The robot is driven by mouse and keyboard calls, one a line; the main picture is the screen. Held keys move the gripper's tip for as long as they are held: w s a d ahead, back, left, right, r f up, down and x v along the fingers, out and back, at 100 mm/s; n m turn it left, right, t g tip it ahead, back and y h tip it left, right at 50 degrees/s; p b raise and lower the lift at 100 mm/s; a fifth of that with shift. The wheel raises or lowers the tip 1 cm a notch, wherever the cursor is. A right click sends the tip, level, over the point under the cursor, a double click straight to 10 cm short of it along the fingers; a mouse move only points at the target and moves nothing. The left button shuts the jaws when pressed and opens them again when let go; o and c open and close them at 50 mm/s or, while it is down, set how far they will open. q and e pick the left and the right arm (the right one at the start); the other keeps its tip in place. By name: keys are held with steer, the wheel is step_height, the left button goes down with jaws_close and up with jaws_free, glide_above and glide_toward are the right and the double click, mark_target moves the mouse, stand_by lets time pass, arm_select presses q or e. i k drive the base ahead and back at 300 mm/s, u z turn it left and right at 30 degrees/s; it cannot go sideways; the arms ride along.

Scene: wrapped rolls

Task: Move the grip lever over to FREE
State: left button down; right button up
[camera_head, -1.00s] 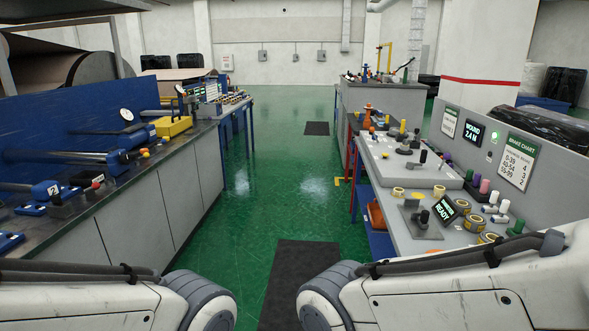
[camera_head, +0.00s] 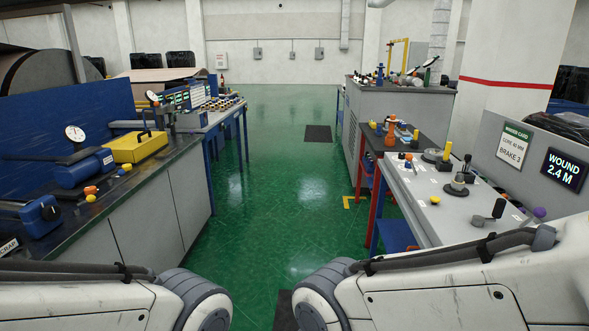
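I cannot pick out the grip lever for certain, and no FREE label is readable. On the right bench (camera_head: 428,214) a dark-knobbed lever (camera_head: 498,208) stands on a grey part near the front. Neither gripper is in view. Only my two white forearms show, low at the left and right.
A green floor aisle (camera_head: 270,190) runs clear ahead, with a dark mat (camera_head: 318,133) farther on. The left bench (camera_head: 150,195) holds gauges, blue devices and a yellow box (camera_head: 137,146). A display (camera_head: 564,170) at right reads WOUND 2.4 M. A grey cabinet (camera_head: 400,105) stands beyond the right bench.

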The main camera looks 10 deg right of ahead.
mark_target(409, 157)
steer(key=i, duration=2.6)
steer(key=z, duration=1.05)
